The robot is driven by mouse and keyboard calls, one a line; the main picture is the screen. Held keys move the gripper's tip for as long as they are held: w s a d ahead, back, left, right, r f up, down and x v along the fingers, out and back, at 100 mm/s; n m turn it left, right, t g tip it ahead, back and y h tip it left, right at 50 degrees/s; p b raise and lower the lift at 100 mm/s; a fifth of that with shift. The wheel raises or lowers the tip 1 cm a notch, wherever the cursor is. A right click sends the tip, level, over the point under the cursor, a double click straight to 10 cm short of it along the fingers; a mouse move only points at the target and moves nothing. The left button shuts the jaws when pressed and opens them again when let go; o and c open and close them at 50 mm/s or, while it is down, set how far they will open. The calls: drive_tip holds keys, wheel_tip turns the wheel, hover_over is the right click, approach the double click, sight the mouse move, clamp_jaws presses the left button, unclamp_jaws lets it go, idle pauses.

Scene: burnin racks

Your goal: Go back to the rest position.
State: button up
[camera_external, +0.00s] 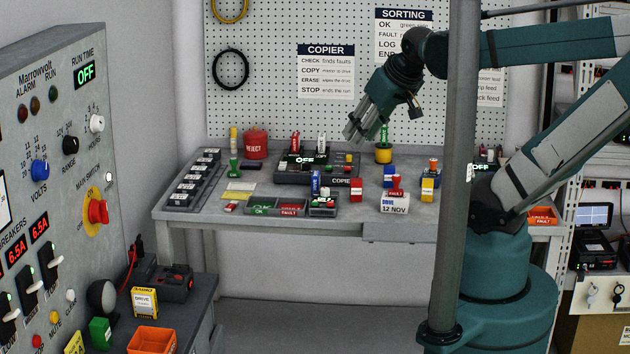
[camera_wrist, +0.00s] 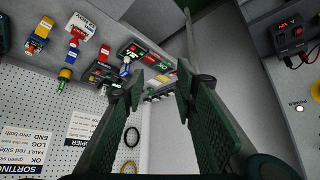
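My gripper (camera_external: 366,122) is in the air above the back bench (camera_external: 325,215), in front of the pegboard. Its fingers point down and to the left. In the wrist view my gripper (camera_wrist: 155,92) shows two dark green fingers spread well apart with nothing between them. The fingers touch nothing that I can see. My arm is bent, reaching left from its teal base at the right of the external view.
The bench holds a copier (camera_external: 318,168), a red reject bin (camera_external: 255,144), a yellow cup (camera_external: 383,153), a date block (camera_external: 394,203) and small drives. A grey post (camera_external: 455,180) stands before my arm. A control panel (camera_external: 60,170) is at left.

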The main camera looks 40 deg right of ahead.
drive_tip(key=shift+f+b, duration=2)
drive_tip(key=shift+f, duration=0.05)
